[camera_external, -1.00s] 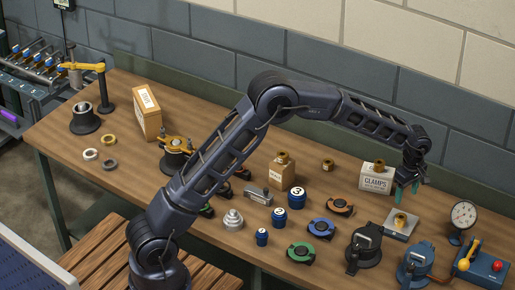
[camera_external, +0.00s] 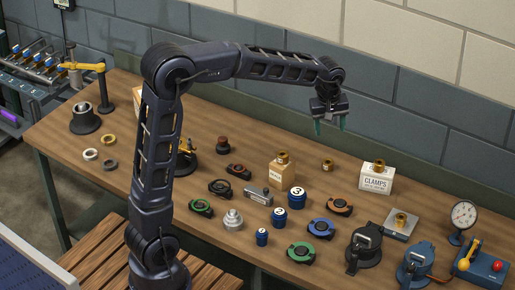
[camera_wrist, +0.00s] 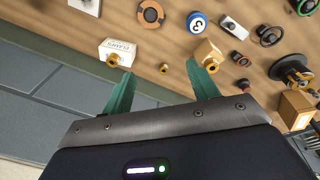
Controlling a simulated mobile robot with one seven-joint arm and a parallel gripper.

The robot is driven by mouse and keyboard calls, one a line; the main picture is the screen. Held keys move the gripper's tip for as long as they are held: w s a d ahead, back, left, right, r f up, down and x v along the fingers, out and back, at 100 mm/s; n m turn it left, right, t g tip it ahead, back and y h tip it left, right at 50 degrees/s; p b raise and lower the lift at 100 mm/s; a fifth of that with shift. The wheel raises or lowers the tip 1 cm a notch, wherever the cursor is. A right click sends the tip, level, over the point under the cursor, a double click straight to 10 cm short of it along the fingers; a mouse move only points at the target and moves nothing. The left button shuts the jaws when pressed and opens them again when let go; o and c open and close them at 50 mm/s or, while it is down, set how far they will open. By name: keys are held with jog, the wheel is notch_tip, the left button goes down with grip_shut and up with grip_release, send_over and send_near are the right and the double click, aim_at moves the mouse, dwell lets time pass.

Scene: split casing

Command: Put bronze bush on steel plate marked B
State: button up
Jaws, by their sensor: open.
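One bronze bush (camera_external: 401,218) sits on a pale steel plate (camera_external: 388,235) at the right; I cannot read a mark on it. Another bush (camera_external: 327,164) stands on the bare table towards the back. Two more bronze bushes stand on top of the tan box (camera_external: 281,176) and the white CLAMPS box (camera_external: 375,183). My gripper (camera_external: 330,127) is open and empty, high above the back of the table. In the wrist view, the small table bush (camera_wrist: 163,68) shows between my teal fingertips (camera_wrist: 160,70), well below them.
Numbered blue cylinders (camera_external: 297,198) and several round clamps, including an orange one (camera_external: 340,206), crowd the table's middle. A dial gauge (camera_external: 463,215) and a blue box with a red button (camera_external: 484,265) stand at the right. The wall rises behind the table.

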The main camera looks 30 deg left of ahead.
jog(key=s+a+r+m, duration=0.2)
jog(key=s+a+r, duration=0.2)
jog(key=s+a, duration=0.55)
jog(key=s+a+f+m+t, duration=0.1)
jog(key=s+a+f+m, duration=0.1)
jog(key=s+a, duration=0.6)
jog(key=s+a+f+m+t, duration=0.1)
jog(key=s+a+m, duration=0.3)
jog(key=s+a, duration=0.5)
jog(key=s, duration=0.5)
jog(key=shift+f+t, duration=0.4)
